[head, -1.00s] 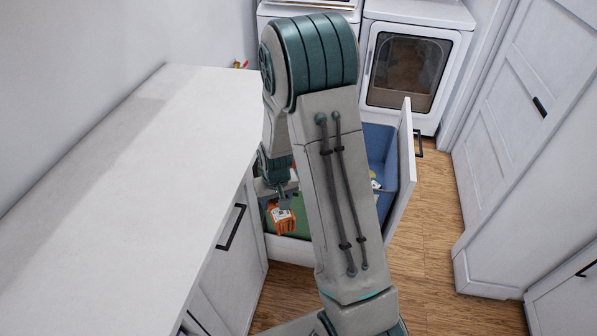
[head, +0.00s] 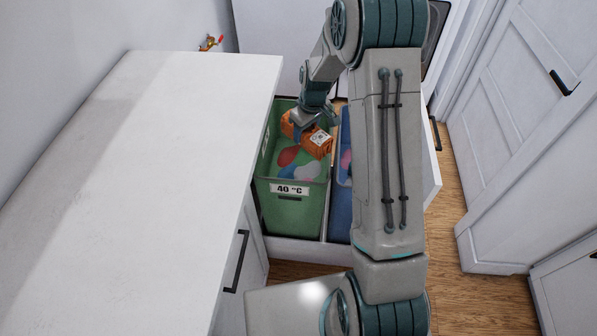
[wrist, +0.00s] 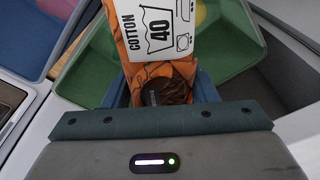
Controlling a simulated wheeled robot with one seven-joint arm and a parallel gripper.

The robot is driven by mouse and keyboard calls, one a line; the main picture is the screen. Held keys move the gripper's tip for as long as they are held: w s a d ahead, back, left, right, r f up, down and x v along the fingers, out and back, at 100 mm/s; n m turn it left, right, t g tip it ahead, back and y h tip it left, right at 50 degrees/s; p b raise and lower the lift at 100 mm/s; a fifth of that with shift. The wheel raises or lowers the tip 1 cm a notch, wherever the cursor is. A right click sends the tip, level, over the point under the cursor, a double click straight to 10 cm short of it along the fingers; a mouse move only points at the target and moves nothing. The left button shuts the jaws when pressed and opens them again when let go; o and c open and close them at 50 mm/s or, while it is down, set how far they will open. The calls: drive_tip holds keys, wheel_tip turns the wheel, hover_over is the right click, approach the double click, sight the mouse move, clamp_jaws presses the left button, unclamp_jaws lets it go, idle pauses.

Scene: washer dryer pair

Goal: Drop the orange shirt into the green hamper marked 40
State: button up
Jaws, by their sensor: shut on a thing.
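The orange shirt (head: 316,142) hangs from my gripper (head: 312,118), whose jaws are shut on it. In the head view the shirt is over the back part of the green hamper (head: 291,210), which bears a "40 °C" label on its front. In the wrist view the shirt (wrist: 160,68) shows a white tag reading "COTTON" and 40, with the green hamper (wrist: 228,38) behind it. Red, blue and pink clothes (head: 297,168) lie inside the green hamper. I cannot tell exactly how high the shirt is above them.
A blue hamper (head: 338,215) stands right of the green one in the same pulled-out drawer, partly hidden by my arm. A white counter (head: 150,160) borders the left. A washer or dryer stands behind. Wood floor (head: 450,215) is clear at right.

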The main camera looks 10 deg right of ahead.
drive_tip(key=shift+w+r+n+g+b, duration=0.65)
drive_tip(key=shift+w+r+n, duration=1.15)
drive_tip(key=shift+w+n, duration=2.05)
drive_tip(key=shift+y, duration=0.4)
wheel_tip(320, 180, down, 6)
drive_tip(key=b, duration=0.3)
drive_tip(key=shift+w+d+r, duration=0.1)
drive_tip(key=o, duration=1.2)
wheel_tip(320, 180, up, 14)
drive_tip(key=d, duration=0.2)
drive_tip(key=shift+s+b, duration=0.35)
drive_tip(key=shift+b, duration=0.1)
